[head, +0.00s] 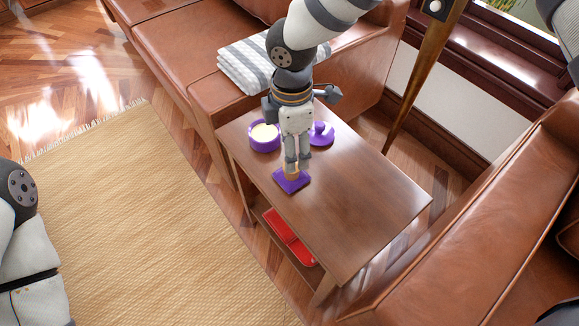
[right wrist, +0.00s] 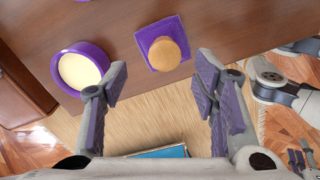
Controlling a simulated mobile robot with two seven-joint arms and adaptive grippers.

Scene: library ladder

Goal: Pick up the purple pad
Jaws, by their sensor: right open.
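The purple pad (head: 291,185) lies flat on the left edge of the wooden side table; it is a thin purple square with a round tan knob on top. It also shows in the right wrist view (right wrist: 144,39). My right gripper (head: 297,165) points down over the pad, close to its knob. In the right wrist view my right gripper (right wrist: 160,85) has its fingers wide apart with nothing between them, and the pad lies beyond the tips. My left gripper is outside the head view; small grey and dark parts low at the right of the wrist view seem to be it.
A purple bowl (head: 264,138) with cream-coloured contents and a knobbed purple lid (head: 321,134) stand behind the pad on the table (head: 365,215). A red item (head: 290,237) lies on the shelf below. Leather sofas flank the table. The table's front right half is bare.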

